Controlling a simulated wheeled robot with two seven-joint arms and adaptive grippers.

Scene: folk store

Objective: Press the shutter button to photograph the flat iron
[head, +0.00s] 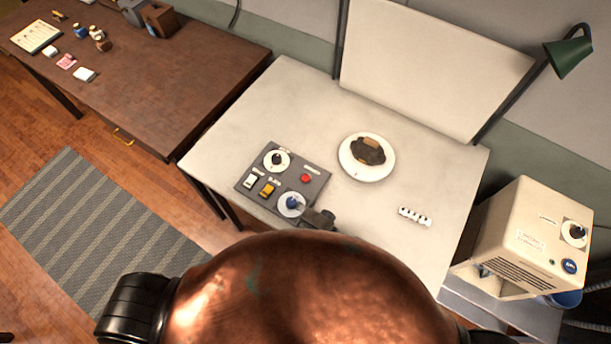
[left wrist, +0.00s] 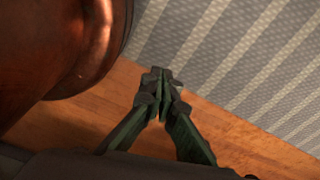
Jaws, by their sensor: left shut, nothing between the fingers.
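The flat iron (head: 369,150), dark with a brown handle, rests on a round white turntable (head: 351,173) on the pale table. A dark control panel (head: 262,198) lies left of it. The panel has a red round button (head: 305,178), a white dial with a dark knob (head: 277,160), a white switch, a yellow switch and a blue knob (head: 292,203) on a white dial. Its labels are too small to read. My right gripper (head: 312,217) shows as a dark shape at the blue knob; its fingers are unclear. My left gripper (left wrist: 160,82) is shut and empty above the floor.
A white backdrop board (head: 430,65) stands behind the turntable, with a green lamp (head: 568,55) to its right. A small white strip (head: 414,216) lies on the table. A cream machine (head: 520,235) stands at right. A brown desk (head: 150,75) is at left, above a striped mat (head: 95,225).

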